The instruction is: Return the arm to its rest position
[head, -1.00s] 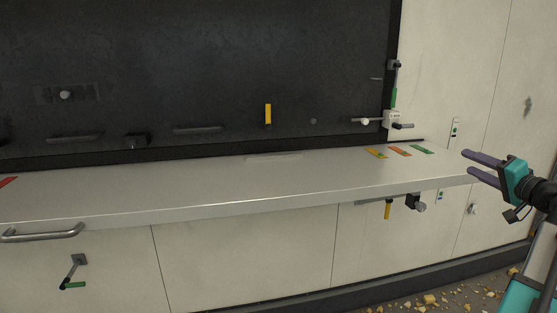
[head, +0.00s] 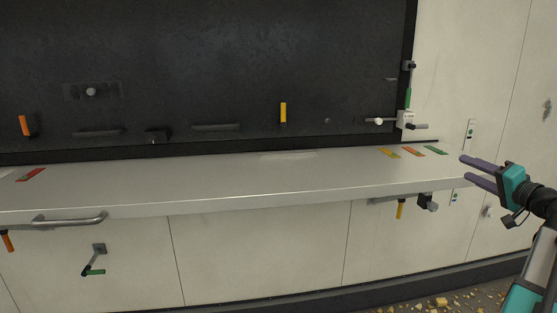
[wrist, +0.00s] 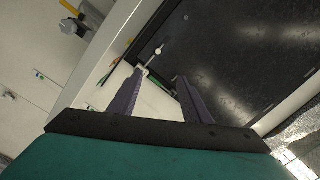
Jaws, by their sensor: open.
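My gripper (head: 481,173) is at the right in the head view, with its two purple fingers apart and nothing between them. It points left, near the right end of the pale ledge (head: 230,187). In the wrist view my gripper (wrist: 155,85) shows the same two fingers spread and empty. Past them are the white fitting with a green handle and the dark panel.
A dark panel (head: 190,60) rises behind the ledge. A white fitting (head: 406,119) with a green handle sits at its right edge. A bar handle (head: 70,220), a green-tipped lever (head: 94,271) and a yellow handle (head: 400,209) are on the front. Crumbly debris (head: 442,302) lies on the floor.

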